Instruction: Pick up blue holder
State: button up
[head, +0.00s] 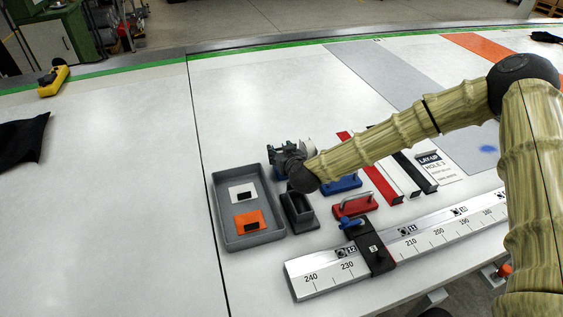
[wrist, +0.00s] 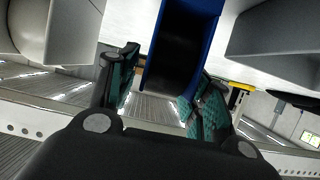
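The blue holder (wrist: 211,25) is an open box with a dark inside, at the top middle of the wrist view. In the head view only a small blue part (head: 279,173) shows beneath my gripper (head: 276,155); the gripper and wrist hide the rest. In the wrist view my gripper (wrist: 160,88) has its two green-padded fingers spread apart, one on each side of the holder's near end. The fingers look open; a narrow gap shows at the left finger. Whether the right finger touches the holder I cannot tell.
A grey tray (head: 219,205) with white and orange pieces lies left. A dark grey holder (head: 298,212) stands beside it. Blue (head: 342,184) and red (head: 355,207) handled blocks, red and black bars and a ruler rail (head: 325,284) lie right. The left table is mostly clear.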

jog(key=c, duration=0.8)
jog(key=shift+o, duration=0.2)
jog(key=shift+r, duration=0.1)
